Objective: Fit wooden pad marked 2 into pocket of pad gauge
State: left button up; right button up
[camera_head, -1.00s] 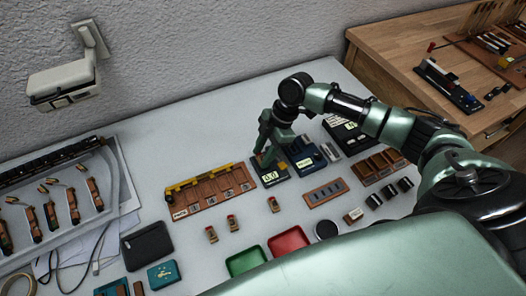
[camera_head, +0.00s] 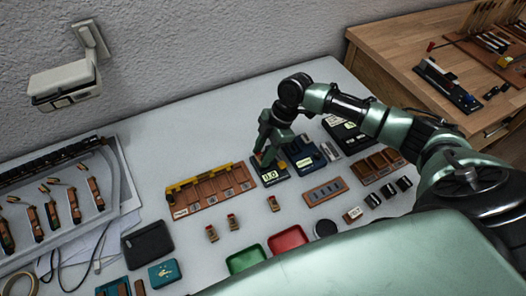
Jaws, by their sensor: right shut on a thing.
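My right gripper (camera_head: 266,159) reaches down over the small dark gauge with a lit green display (camera_head: 269,176), which I take to be the pad gauge. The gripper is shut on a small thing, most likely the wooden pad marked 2. The fingers mostly hide that pad, and its mark cannot be read. The gauge's pocket is also hidden behind the fingers, so I cannot tell whether the pad is in it. My left gripper is not in view.
A brown wooden rack with a yellow bar (camera_head: 211,191) stands left of the gauge. A blue device (camera_head: 303,160) is close on its right.

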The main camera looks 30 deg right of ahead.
jog(key=shift+f, duration=0.25)
dwell(0.6)
jog(key=shift+p, duration=0.3)
dwell(0.4)
jog(key=shift+f, duration=0.1)
jog(key=o, duration=1.4)
jog(key=shift+r+p, duration=3.4)
jog(key=shift+r, duration=0.15)
